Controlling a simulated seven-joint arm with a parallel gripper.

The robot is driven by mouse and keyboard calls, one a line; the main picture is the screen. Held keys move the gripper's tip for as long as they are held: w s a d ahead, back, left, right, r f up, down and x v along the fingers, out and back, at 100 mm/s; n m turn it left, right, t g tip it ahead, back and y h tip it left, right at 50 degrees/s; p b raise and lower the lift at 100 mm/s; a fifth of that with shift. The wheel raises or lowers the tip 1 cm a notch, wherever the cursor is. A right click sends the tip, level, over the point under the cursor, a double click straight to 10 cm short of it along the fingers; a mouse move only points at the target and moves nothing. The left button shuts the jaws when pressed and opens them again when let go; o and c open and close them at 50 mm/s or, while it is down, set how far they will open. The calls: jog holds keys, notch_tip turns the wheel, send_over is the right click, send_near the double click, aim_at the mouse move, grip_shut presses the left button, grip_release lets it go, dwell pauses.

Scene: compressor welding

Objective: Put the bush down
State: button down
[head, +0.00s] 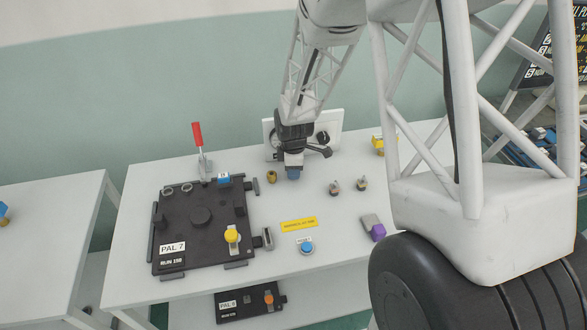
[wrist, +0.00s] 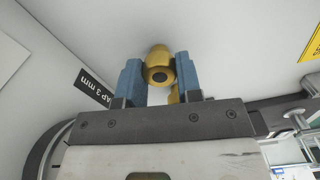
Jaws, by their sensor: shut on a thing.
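The brass-yellow bush (wrist: 159,62), with a dark hole in its end, sits between the blue fingers of my gripper (wrist: 159,78) in the wrist view. My gripper is shut on it. A second bit of brass (wrist: 174,95) shows lower down by the right finger; I cannot tell what it belongs to.
A black pallet marked PAL 7 (head: 180,225) with a yellow knob (head: 231,236) and a red-handled clamp (head: 199,145) lies left on the table (head: 340,240). A white panel (head: 330,122) stands behind my gripper. Two small pieces (head: 348,185), a blue button (head: 306,247) and a purple-ended block (head: 375,229) lie right.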

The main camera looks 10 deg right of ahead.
jog(key=shift+f, duration=0.1)
jog(key=c, duration=0.8)
grip_release()
jog(key=shift+r, duration=6.1)
